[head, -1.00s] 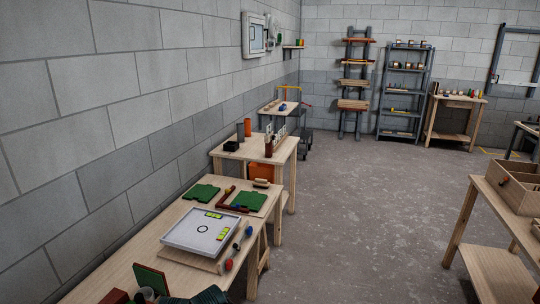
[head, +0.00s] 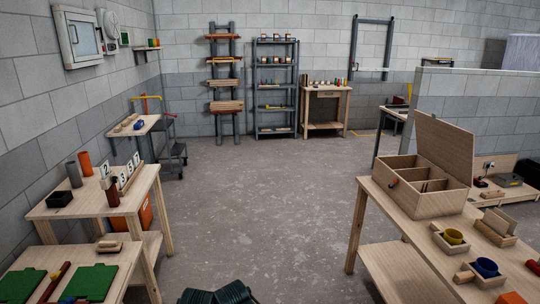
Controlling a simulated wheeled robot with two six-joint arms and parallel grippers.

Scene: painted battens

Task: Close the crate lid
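A wooden crate (head: 425,194) with inner dividers stands on the workbench at the right in the head view. Its lid (head: 442,147) stands up open, tilted back a little, along the crate's far right side. A small red and dark part shows on the crate's left side. My grippers are not clearly in view. Only dark green ribbed parts, apparently of my own arms, show at the bottom edge, well apart from the crate.
Another bench (head: 60,205) stands at the left. The grey concrete floor (head: 255,205) between the benches is clear.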

